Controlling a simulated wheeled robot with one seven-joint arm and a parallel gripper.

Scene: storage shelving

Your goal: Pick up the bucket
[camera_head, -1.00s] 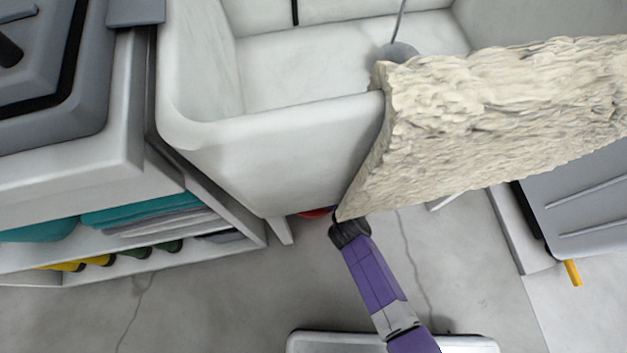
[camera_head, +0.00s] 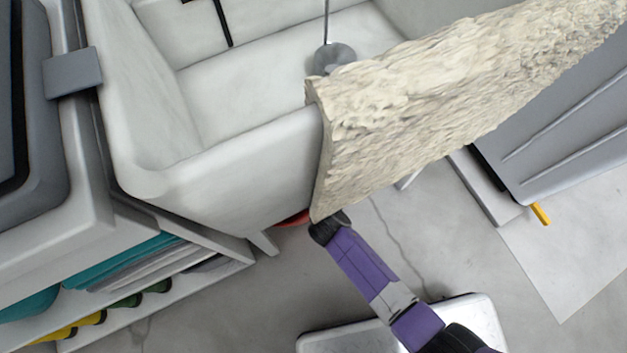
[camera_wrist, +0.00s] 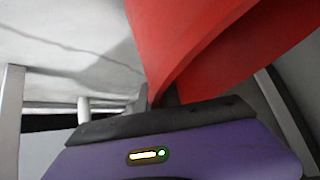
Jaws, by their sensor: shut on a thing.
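The red bucket (camera_wrist: 215,50) fills the upper right of the wrist view, with its curved edge just beyond my gripper (camera_wrist: 160,100). My gripper is shut on the bucket at that edge; the fingertips are mostly hidden. In the head view only a small red strip of the bucket (camera_head: 292,219) shows, low under the white sink, beside the black end of my purple arm. The rest of the bucket is hidden by the sink and the mop head.
A large white sink (camera_head: 230,165) stands over the bucket. A shaggy cream mop head (camera_head: 430,100) hangs across its right side. A shelf (camera_head: 215,285) with folded teal cloths is at left. A grey bin (camera_head: 570,140) is at right. Open floor lies between.

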